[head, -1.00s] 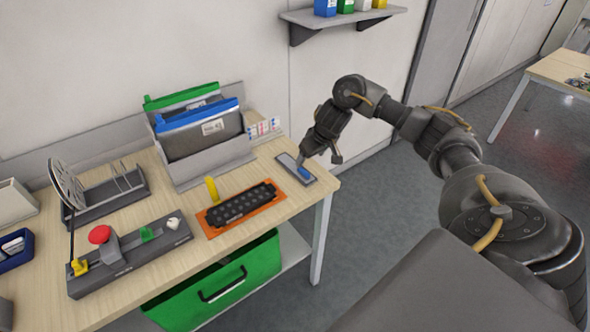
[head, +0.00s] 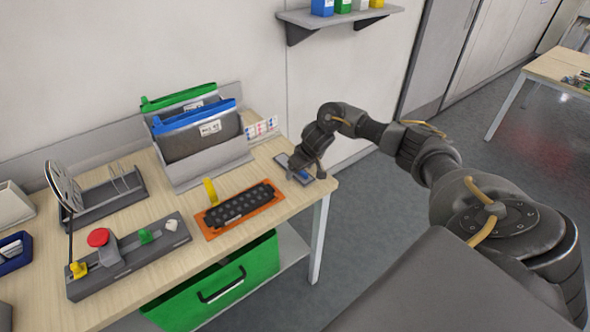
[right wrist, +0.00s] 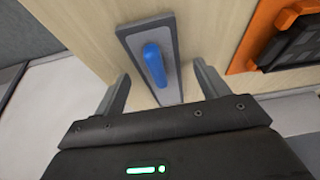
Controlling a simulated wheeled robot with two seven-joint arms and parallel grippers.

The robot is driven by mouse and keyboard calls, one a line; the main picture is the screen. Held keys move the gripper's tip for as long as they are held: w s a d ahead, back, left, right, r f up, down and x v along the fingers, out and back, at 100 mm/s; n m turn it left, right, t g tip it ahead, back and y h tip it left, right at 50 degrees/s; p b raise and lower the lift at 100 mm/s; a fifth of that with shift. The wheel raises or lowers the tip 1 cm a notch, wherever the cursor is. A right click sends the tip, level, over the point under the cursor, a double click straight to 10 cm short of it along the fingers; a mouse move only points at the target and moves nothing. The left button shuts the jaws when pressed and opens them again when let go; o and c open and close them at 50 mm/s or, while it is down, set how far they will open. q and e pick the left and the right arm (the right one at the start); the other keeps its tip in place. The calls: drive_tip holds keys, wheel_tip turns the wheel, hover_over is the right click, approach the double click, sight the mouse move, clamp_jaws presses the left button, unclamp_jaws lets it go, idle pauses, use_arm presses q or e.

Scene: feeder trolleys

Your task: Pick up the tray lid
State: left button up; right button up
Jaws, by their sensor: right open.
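The tray lid (head: 283,159) looks like a flat grey plate with a blue handle, lying at the right end of the wooden bench. The lid (right wrist: 172,38) and its blue handle (right wrist: 154,66) show clearly in the right wrist view. My right gripper (head: 307,173) is over the lid and hides part of it in the head view. In the right wrist view its two fingers (right wrist: 160,75) are open, one on each side of the handle, with gaps showing. Whether the fingertips touch the plate I cannot tell. My left gripper is not in view.
An orange tray with a black ribbed part (head: 240,208) lies left of the lid. A grey file holder (head: 208,165) stands behind, against the wall. A grey fixture with a red button (head: 98,237) is further left. The bench's right edge is close to the lid.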

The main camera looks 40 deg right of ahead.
drive_tip(key=shift+c, duration=0.3)
drive_tip(key=c, duration=1)
drive_tip(key=shift+r, duration=0.4)
wheel_tip(320, 180, up, 2)
drive_tip(key=shift+w+r, duration=0.1)
drive_tip(key=shift+r, duration=0.1)
drive_tip(key=s+r, duration=0.9)
drive_tip(key=s, duration=0.5)
drive_tip(key=shift+d+r, duration=0.4)
